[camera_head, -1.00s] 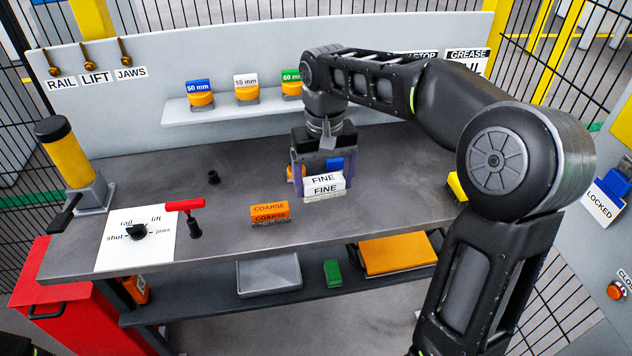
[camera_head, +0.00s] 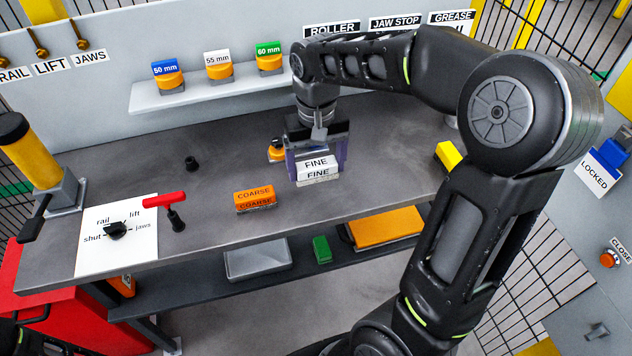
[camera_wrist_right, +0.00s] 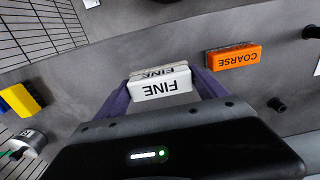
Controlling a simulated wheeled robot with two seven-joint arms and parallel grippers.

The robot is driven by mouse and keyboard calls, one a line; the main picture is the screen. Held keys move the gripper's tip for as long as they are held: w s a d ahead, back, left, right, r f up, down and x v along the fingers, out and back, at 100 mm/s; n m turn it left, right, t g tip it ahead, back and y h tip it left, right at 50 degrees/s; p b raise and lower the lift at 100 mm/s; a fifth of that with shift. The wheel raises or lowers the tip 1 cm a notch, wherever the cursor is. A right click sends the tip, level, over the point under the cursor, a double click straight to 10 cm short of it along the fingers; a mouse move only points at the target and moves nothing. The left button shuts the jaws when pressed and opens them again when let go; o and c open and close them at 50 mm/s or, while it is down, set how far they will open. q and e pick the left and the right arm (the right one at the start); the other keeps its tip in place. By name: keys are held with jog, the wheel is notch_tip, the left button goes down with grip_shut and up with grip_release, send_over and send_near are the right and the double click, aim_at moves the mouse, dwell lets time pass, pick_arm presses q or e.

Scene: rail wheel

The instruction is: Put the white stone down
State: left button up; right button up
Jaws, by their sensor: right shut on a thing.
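The white stone (camera_head: 317,173), marked FINE, is between the fingers of my right gripper (camera_head: 318,170), which is shut on it. The stone is low at the workbench (camera_head: 220,165), near the middle of its front part; I cannot tell whether its underside touches the top. In the right wrist view the white stone (camera_wrist_right: 160,84) sits between the purple fingers of my right gripper (camera_wrist_right: 163,95). My left gripper is not in view.
An orange COARSE stone (camera_head: 255,199) lies left of the white one. A yellow block (camera_head: 448,155) lies to the right. A black knob (camera_head: 191,163) and a red-handled lever (camera_head: 168,203) stand further left. Bare bench top lies between them.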

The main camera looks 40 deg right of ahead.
aim_at(316, 194)
jog(key=shift+f, duration=1)
jog(key=shift+f+p, duration=0.3)
jog(key=shift+f, duration=1.55)
jog(key=shift+f, duration=0.1)
jog(key=shift+f, duration=0.15)
jog(key=o, duration=1.2)
jog(key=shift+o, duration=0.2)
notch_tip(316, 194, up, 12)
jog(key=shift+r+b, duration=0.25)
jog(key=shift+b, duration=0.25)
